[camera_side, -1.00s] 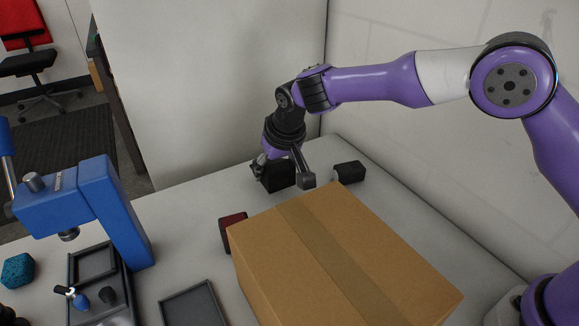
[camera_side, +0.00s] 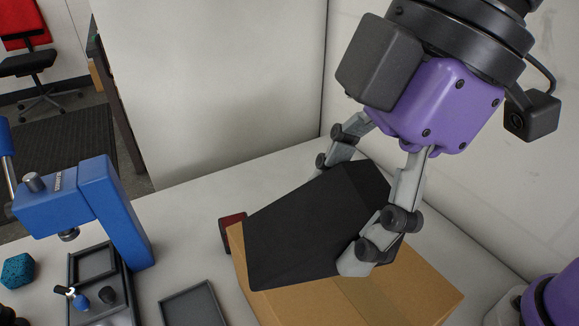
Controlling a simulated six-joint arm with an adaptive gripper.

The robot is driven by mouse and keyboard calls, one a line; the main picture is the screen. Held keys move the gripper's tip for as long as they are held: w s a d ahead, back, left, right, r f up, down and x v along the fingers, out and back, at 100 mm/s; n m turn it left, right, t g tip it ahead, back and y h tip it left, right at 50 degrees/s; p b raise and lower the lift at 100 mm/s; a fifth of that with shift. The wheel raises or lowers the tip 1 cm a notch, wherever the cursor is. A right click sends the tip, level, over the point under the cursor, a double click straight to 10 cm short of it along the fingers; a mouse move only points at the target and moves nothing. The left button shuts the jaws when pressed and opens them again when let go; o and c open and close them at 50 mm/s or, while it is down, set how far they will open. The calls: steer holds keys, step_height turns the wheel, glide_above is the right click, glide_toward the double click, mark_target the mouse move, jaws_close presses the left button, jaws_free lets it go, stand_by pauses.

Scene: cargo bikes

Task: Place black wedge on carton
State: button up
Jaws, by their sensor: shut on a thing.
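The black wedge (camera_side: 305,230) is held tilted between the fingers of my gripper (camera_side: 347,210). My gripper is shut on it, one finger on the far side and one on the near side. In the picture the wedge overlaps the carton (camera_side: 410,290), a brown closed box with a tape strip along its top. The wedge hides much of the carton's top. I cannot tell whether the wedge touches the carton or hangs above it.
A blue press (camera_side: 115,210) stands at the left with dark trays. An empty grey tray (camera_side: 193,305) lies left of the carton. A dark red block (camera_side: 230,226) sits by the carton's far left corner. A teal block (camera_side: 18,270) is at far left. Walls stand behind.

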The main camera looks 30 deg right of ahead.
steer(key=s+d+n+g, duration=0.1)
steer(key=s+d+n, duration=0.15)
steer(key=s, duration=0.45)
steer(key=n, duration=0.1)
glide_toward(330, 291)
steer(key=w, duration=0.1)
steer(key=w+d+f, duration=0.1)
steer(key=w, duration=0.1)
steer(key=shift+f, duration=2.1)
steer(key=shift+f, duration=0.15)
steer(key=o, duration=1.3)
